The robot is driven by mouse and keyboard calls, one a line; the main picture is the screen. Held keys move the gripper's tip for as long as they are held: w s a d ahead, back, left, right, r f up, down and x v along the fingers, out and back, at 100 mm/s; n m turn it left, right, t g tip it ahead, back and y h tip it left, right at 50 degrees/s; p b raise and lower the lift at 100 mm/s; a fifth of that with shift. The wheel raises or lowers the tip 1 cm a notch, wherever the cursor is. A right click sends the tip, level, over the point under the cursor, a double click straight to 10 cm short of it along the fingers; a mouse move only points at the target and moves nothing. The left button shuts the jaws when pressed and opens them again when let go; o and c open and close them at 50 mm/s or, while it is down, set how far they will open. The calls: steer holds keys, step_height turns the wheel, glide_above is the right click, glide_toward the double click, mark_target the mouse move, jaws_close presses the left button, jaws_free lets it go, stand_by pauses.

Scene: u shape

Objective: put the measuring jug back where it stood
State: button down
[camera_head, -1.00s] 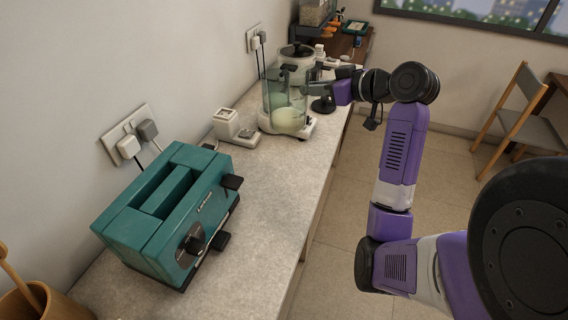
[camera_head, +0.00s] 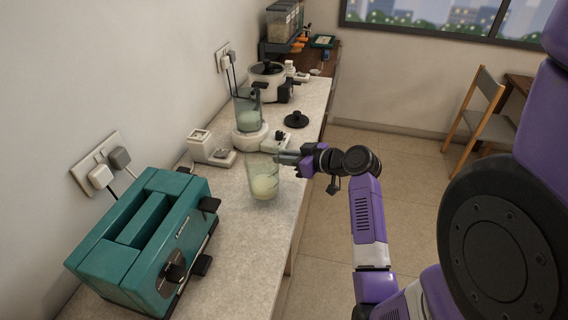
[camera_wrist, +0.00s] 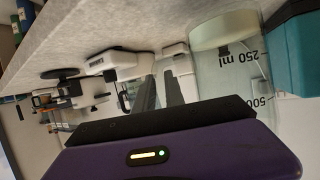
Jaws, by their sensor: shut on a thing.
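The clear measuring jug (camera_head: 263,182) has pale liquid in its lower part. In the head view it is upright at the counter's right side, in front of the blender. My gripper (camera_head: 286,158) reaches it from the right and is shut on it, seemingly at its handle side. In the wrist view the jug (camera_wrist: 235,65) shows upside down with "250 ml" and "500" marks, beside my gripper's fingers (camera_wrist: 162,92). I cannot tell whether its base touches the counter. The fingers' exact contact is unclear.
A blender (camera_head: 248,137) with pale green content stands just behind the jug. Its black lid (camera_head: 296,120) lies on the counter. The counter (camera_head: 245,235) in front of the jug is clear.

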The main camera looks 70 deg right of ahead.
steer(key=shift+f, duration=1.25)
steer(key=shift+f, duration=0.15)
steer(key=c, duration=1.4)
jaws_free()
steer(key=b+v, duration=0.1)
steer(key=v, duration=1.1)
steer(key=shift+b, duration=0.35)
